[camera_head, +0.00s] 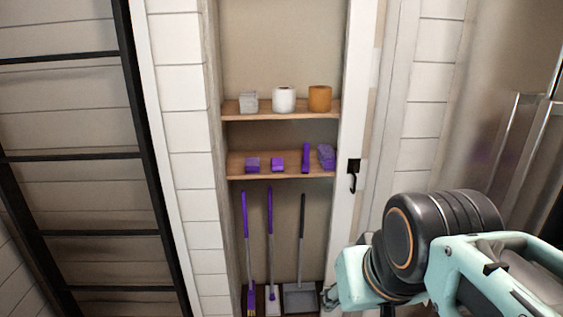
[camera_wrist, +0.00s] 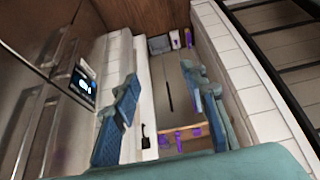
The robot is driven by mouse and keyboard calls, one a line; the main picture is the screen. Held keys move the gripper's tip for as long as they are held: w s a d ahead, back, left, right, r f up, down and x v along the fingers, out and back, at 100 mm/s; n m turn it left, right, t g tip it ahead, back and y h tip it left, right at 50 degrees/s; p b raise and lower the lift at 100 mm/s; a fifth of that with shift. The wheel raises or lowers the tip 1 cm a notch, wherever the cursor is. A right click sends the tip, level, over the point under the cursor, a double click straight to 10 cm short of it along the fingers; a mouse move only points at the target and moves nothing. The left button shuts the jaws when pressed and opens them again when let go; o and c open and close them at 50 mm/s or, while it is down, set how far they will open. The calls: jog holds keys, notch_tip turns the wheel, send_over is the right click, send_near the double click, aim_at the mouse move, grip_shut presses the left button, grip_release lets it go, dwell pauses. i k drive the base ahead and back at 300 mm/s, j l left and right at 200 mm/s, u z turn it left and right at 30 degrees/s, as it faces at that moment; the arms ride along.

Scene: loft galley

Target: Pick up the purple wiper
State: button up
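Several small purple things sit on the middle shelf (camera_head: 290,174) of a closet in the head view. They are a low block (camera_head: 252,164), a smaller block (camera_head: 277,165), a tall narrow upright piece (camera_head: 306,157) and a bulkier piece (camera_head: 326,157) at the right end. I cannot tell for sure which is the wiper. My gripper (camera_wrist: 160,80) shows in the wrist view with its blue fingers spread apart and nothing between them. The purple things on the shelf (camera_wrist: 187,133) appear small beyond the fingers, with a clear gap.
The upper shelf (camera_head: 270,115) holds a grey block, a white roll (camera_head: 284,99) and an orange-brown roll (camera_head: 320,98). Below stand two purple-handled tools (camera_head: 270,230) and a dark-handled dustpan (camera_head: 301,297). A door frame with a black latch (camera_head: 353,172) borders the closet's right side.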

aim_at(305, 163)
jog(key=i+z, duration=0.1)
jog(key=z, duration=0.75)
jog(key=i+j+z, duration=0.15)
jog(key=j+z, duration=0.15)
jog(key=i+j+z, duration=0.1)
jog(key=j+z, duration=0.2)
jog(key=i+j+z, duration=0.1)
jog(key=j, duration=0.3)
jog(key=i+j+z, duration=0.1)
jog(key=j, duration=0.35)
jog(key=k+j+z, duration=0.1)
jog(key=j, duration=0.75)
jog(key=i+l+u, duration=0.1)
jog(key=i+l, duration=0.1)
jog(key=l, duration=0.1)
